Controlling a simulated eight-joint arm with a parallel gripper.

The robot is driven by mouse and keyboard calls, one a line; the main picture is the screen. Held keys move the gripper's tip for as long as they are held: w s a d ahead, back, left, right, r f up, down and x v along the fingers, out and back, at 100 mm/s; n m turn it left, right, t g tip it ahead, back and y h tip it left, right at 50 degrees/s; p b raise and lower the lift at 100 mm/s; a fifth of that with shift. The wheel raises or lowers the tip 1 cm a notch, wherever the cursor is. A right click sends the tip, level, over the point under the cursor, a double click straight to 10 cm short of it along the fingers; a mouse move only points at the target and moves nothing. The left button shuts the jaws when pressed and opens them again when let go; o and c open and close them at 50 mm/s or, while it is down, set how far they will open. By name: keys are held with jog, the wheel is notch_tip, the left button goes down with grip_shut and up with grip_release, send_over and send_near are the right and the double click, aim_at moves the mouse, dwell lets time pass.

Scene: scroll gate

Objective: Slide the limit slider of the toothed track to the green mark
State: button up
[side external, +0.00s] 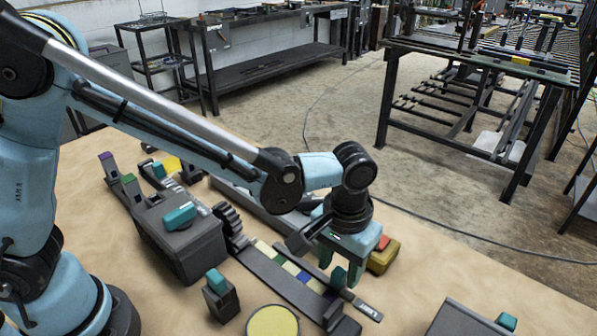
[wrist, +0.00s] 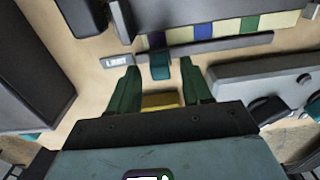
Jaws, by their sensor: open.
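The limit slider is a small teal block (wrist: 160,67) on a thin dark rail, by the white LIMIT label (wrist: 117,62) and level with the purple mark (wrist: 157,40). The coloured strip also has a blue mark (wrist: 203,31) and the green mark (wrist: 249,24), farther right in the wrist view. In the side view the green mark (side external: 278,258) is nearer the gear. My gripper (wrist: 158,70) is open, its green fingers on either side of the slider with gaps visible. In the side view my gripper (side external: 340,277) is low over the rail's label end and partly hides the slider.
A dark gear (side external: 230,222) and grey box (side external: 180,235) stand left of the track. A yellow-and-red block (side external: 383,254) sits behind my gripper. A small teal-topped post (side external: 220,295) and yellow disc (side external: 272,322) are in front. A grey box (side external: 465,320) stands front right.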

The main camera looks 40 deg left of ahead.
jog(key=shift+f, duration=0.95)
grip_shut()
